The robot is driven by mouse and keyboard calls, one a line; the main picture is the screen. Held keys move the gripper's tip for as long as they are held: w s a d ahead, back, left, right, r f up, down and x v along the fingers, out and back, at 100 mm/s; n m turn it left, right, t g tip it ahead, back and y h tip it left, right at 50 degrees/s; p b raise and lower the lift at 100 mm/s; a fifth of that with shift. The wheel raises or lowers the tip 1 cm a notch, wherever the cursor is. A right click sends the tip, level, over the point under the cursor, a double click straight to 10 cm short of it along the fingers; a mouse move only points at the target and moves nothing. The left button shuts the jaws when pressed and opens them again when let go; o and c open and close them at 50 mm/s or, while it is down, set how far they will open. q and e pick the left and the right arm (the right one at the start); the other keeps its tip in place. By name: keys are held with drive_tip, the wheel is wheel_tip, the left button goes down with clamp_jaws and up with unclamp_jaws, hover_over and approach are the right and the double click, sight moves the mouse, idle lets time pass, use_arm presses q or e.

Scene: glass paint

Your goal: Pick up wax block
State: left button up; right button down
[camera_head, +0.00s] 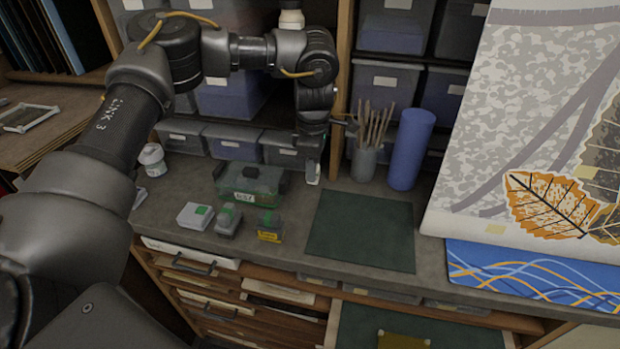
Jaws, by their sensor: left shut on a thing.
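My left arm comes in from the left and reaches across the back of the bench. Its left gripper (313,177) points down just right of the green container, close to the bench top. It is shut on a small pale thing at its tips; I cannot tell for sure that this is the wax block, as it is tiny and mostly hidden by the fingers. A white block with a green mark (195,216), a grey block with a green mark (228,219) and a dark block with a yellow label (269,229) stand in front of the container. My right gripper is not in view.
A translucent green container (248,187) stands left of the gripper. A cup of sticks (364,163) and a blue cylinder (410,150) stand to its right. A dark green mat (362,232) lies clear in front. Storage bins line the back; a large leaf-patterned sheet is at right.

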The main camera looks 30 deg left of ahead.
use_arm(q)
drive_tip(key=s+d+r+b, duration=0.3)
drive_tip(key=s+d+r, duration=0.4)
drive_tip(key=s+d, duration=0.1)
drive_tip(key=shift+d, duration=0.25)
